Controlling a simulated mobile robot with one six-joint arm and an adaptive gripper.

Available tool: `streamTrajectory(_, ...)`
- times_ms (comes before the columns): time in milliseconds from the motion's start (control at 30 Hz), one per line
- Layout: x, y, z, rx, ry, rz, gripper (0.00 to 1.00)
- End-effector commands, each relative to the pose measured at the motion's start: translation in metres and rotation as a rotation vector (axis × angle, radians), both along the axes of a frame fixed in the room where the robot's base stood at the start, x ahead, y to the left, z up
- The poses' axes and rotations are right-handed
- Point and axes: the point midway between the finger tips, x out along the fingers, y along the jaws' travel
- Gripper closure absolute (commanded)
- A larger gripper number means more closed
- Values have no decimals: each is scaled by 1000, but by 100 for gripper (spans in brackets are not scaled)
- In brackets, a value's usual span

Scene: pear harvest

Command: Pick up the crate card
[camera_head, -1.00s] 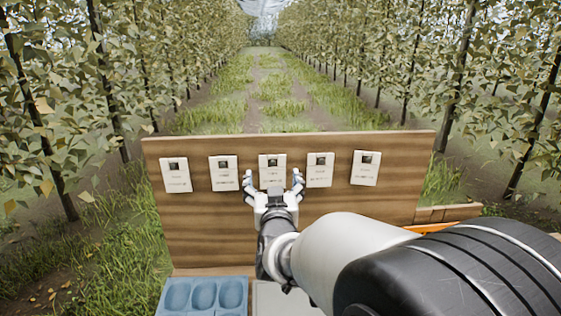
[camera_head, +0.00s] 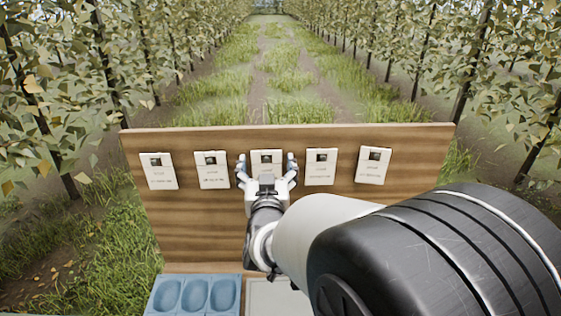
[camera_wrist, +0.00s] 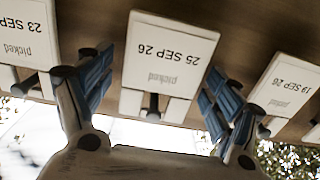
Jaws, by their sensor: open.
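Several white crate cards hang in a row on the upright wooden board (camera_head: 200,235). The middle card (camera_head: 266,157) is in front of my gripper (camera_head: 266,166); in the wrist view this card (camera_wrist: 165,62) appears upside down and reads "picked" and "25 SEP 26". In the wrist view, the neighbouring cards read "23 SEP 26" (camera_wrist: 28,32) and "19 SEP 26" (camera_wrist: 287,85). Whether the fingers touch the middle card cannot be told.
The outer cards (camera_head: 159,171) (camera_head: 374,166) and the inner neighbours (camera_head: 212,170) (camera_head: 320,167) leave narrow gaps beside my fingers. Dark pegs (camera_wrist: 153,104) show at the cards' edges. A blue moulded tray (camera_head: 194,295) lies below the board. Tree rows and a grassy lane lie behind.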

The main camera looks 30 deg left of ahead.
Motion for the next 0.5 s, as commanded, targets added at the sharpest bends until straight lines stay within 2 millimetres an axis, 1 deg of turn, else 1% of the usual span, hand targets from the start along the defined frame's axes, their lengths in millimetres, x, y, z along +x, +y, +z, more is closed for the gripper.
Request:
streamTrajectory(67, 0, 0, 0, 0, 0, 0, 18)
streamTrajectory(500, 1, 0, 0, 0, -1, 0, 47)
